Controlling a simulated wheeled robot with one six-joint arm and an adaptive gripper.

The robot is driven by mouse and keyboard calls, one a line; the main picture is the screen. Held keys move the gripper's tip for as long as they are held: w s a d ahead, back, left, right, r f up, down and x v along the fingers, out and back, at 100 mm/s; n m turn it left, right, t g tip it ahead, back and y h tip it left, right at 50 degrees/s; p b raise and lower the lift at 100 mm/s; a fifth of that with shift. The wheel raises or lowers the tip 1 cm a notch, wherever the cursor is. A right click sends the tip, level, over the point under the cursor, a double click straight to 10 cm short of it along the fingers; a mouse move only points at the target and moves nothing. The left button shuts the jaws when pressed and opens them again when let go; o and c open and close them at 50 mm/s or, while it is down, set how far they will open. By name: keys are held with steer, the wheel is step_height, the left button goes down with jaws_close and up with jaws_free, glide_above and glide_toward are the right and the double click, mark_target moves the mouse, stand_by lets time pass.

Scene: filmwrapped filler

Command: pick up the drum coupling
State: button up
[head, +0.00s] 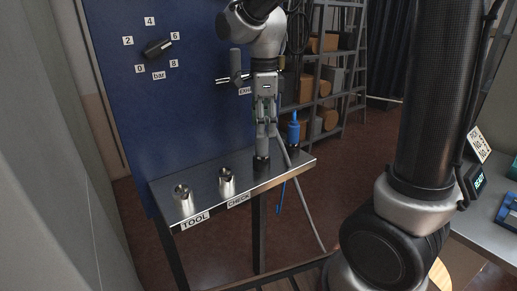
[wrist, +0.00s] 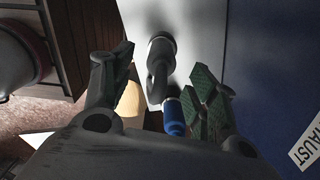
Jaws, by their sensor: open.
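My gripper (head: 266,132) points down over the right part of a small steel shelf (head: 205,173), just above a dark cylindrical holder (head: 261,163). In the wrist view its two fingers (wrist: 163,88) stand apart with their green pads showing. A grey rounded piece with a dark collar (wrist: 158,72) lies between and beyond the fingertips, with no clear contact. A blue cylindrical fitting (wrist: 174,116) shows near the right finger; in the head view a blue fitting (head: 293,130) stands behind the shelf's right end. I cannot tell for certain which piece is the drum coupling.
Two steel cups stand on the shelf, one behind the TOOL label (head: 184,200) and one behind the CHECK label (head: 227,182). A blue panel (head: 120,90) with a dial rises behind the shelf. A grey hose (head: 306,206) hangs off its right side.

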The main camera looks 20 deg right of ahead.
mark_target(262, 143)
steer(key=f, duration=0.6)
steer(key=shift+w+a+f, duration=0.1)
steer(key=shift+w+f, duration=0.1)
steer(key=shift+f, duration=0.1)
steer(key=c, duration=1.2)
steer(key=shift+r, duration=0.1)
steer(key=shift+c, duration=0.2)
